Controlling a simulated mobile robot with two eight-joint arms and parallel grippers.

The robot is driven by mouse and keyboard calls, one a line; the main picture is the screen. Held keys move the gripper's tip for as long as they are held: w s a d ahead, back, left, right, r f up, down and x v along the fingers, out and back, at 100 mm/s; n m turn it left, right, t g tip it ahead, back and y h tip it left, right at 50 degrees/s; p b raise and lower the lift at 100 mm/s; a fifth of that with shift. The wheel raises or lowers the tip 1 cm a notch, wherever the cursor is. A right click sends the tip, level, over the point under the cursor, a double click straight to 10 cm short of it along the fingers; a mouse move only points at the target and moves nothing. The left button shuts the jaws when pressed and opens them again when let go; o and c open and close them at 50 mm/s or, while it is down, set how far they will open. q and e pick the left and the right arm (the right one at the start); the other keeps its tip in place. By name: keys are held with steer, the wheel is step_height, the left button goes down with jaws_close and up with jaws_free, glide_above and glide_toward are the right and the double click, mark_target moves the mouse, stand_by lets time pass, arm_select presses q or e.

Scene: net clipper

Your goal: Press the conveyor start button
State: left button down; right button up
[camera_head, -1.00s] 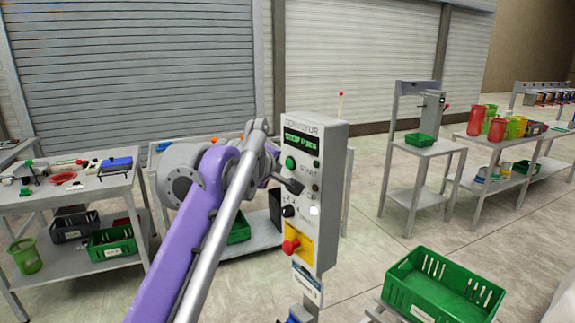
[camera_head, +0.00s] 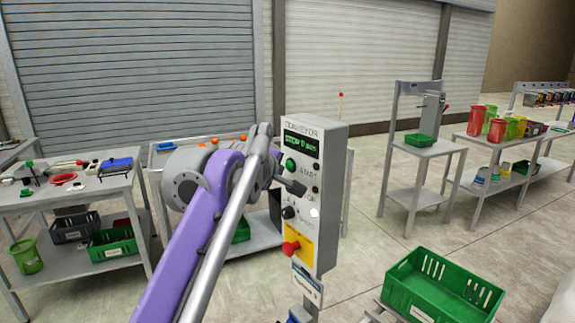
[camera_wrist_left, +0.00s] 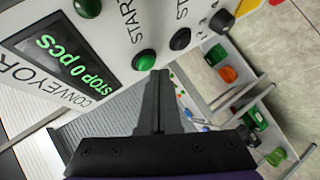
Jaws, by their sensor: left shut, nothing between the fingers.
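The grey conveyor control panel (camera_head: 333,185) stands upright at the middle of the head view. Its display (camera_head: 301,144) shows green text, which reads "STOP 0 pcs" in the wrist view (camera_wrist_left: 65,63). My left gripper (camera_head: 298,188) is shut and empty, in front of the panel slightly below the green button.
A black knob (camera_head: 288,212) and a red emergency button (camera_head: 291,248) on yellow are lower on the panel. A green crate (camera_head: 443,288) stands at the lower right. Work tables stand behind on both sides.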

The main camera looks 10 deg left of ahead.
arm_select(q)
steer(key=shift+w, duration=0.15)
steer(key=shift+w+d+p, duration=0.3)
steer(key=shift+d+p, duration=0.1)
stand_by(0.7)
steer(key=shift+a, duration=0.1)
steer(key=shift+s+a, duration=0.5)
steer(key=shift+s, duration=0.15)
steer(key=shift+s+a, duration=1.75)
steer(key=shift+s, duration=0.1)
